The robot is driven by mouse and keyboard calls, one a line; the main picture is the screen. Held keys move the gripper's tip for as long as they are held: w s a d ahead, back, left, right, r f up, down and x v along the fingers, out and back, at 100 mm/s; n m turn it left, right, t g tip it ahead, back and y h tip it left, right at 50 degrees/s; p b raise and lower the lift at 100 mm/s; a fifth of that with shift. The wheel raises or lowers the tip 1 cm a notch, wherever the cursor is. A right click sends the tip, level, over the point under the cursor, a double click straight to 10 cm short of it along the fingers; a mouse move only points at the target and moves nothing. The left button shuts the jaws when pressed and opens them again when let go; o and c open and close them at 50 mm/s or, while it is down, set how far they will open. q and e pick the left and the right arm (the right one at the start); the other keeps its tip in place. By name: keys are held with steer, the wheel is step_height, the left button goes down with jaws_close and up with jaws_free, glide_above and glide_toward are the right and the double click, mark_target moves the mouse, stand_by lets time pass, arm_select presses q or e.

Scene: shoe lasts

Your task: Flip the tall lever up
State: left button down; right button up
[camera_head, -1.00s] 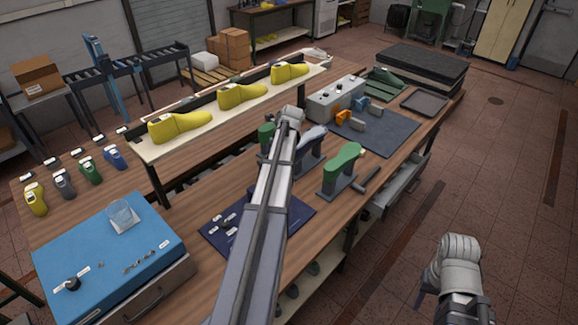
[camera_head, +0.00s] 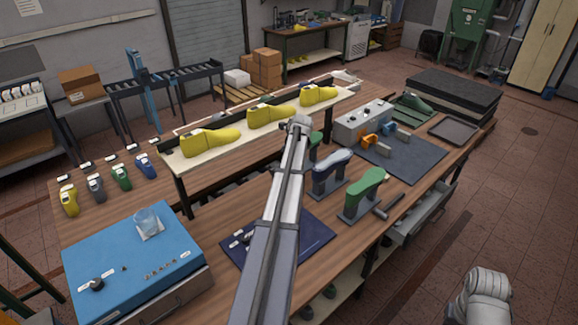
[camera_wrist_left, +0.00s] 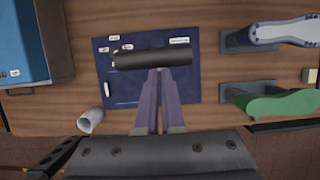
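I cannot pick out a tall lever with certainty. In the left wrist view a dark cylinder (camera_wrist_left: 152,60) lies crosswise at the tips of my left gripper (camera_wrist_left: 165,74), over a dark blue panel (camera_wrist_left: 198,82) with small white labels. The fingers are close together; the cylinder does not look clasped between them, and contact is unclear. In the head view the panel (camera_head: 312,240) lies on the bench, partly behind my left arm, which hides the left gripper. Small dark parts (camera_head: 240,238) show on it. Only a link of my right arm shows, at bottom right.
A blue-topped box (camera_head: 190,245) with a knob and glass stands at the left. Grey and green shoe lasts (camera_head: 366,185) stand on the right, near a dark rod (camera_head: 390,207). A grey control box (camera_head: 362,118) and a shelf of yellow lasts (camera_head: 270,127) are behind.

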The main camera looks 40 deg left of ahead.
arm_select(q)
steer(key=shift+a+r, duration=0.15)
steer(key=shift+a, duration=0.9)
steer(key=s+d+f+y+b, duration=0.1)
steer(key=d+f+b, duration=0.8)
steer(key=d, duration=0.4)
steer(key=s+d+f+y+b, duration=0.1)
steer(key=d+f+b, duration=0.8)
steer(key=d, duration=0.4)
steer(key=shift+d+b, duration=0.2)
steer(key=shift+b, duration=0.2)
arm_select(e)
step_height(320, 180, down, 19)
steer(key=a, duration=0.1)
steer(key=shift+r, duration=0.15)
arm_select(q)
steer(key=shift+s+d, duration=0.1)
